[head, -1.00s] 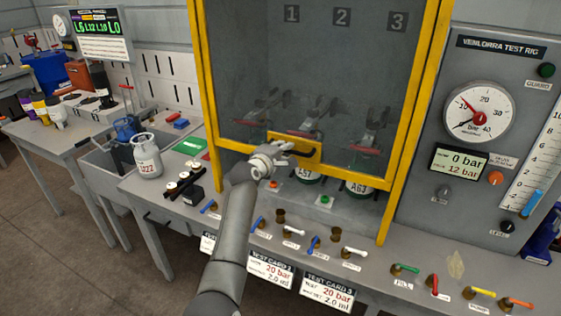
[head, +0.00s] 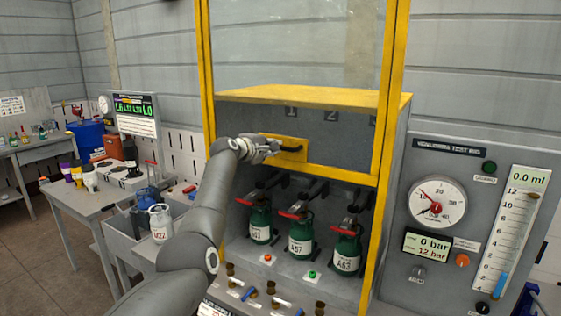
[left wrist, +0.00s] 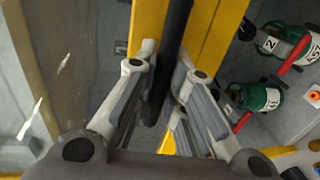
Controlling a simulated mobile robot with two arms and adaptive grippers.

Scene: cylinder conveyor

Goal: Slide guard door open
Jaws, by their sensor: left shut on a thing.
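The guard door is a clear panel in a yellow frame (head: 340,176), raised in the head view, with its lower rail above the cylinders. My left gripper (head: 272,150) is at the yellow handle plate (head: 291,143) on that rail. In the left wrist view my left gripper (left wrist: 168,85) is shut on the black bar handle (left wrist: 176,30), which passes between its fingers. Below the door, three green cylinders (head: 301,238) with red levers stand inside the open lower part of the cabinet. Two of them also show in the left wrist view (left wrist: 262,97). My right gripper is in neither view.
A gauge panel (head: 455,160) with dial and displays stands right of the cabinet. Valves and buttons (head: 312,274) line the bench front. A white cylinder (head: 161,222) stands left by a grey sink. A side table (head: 80,198) holds bottles.

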